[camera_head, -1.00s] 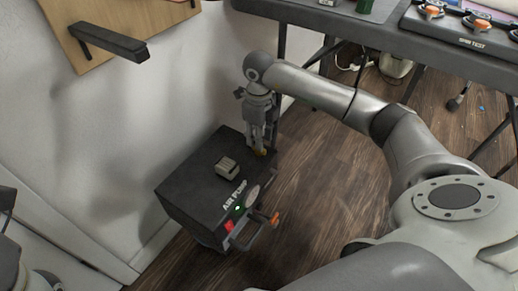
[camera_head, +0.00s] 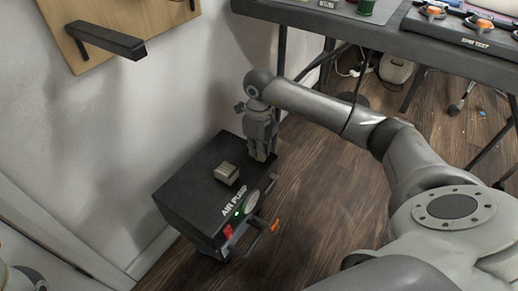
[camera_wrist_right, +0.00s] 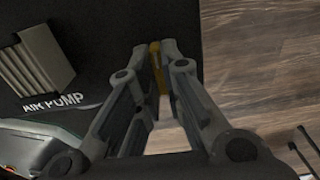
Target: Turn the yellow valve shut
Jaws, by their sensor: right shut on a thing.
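The yellow valve (camera_wrist_right: 156,62) shows in the right wrist view as a narrow yellow piece between my fingertips, at the edge of the black air pump's top. My right gripper (camera_wrist_right: 160,70) is shut on it, and its fingers hide most of it. In the head view my right gripper (camera_head: 262,156) points down at the far right corner of the air pump (camera_head: 190,195), and the valve is hidden behind the fingers there. My left gripper is not in view.
A beige block (camera_head: 227,173) sits on the pump's top. The pump's front has a red switch, a green light, a gauge and a handle with an orange part (camera_head: 275,225). A wall stands to the left, a table (camera_head: 350,32) behind.

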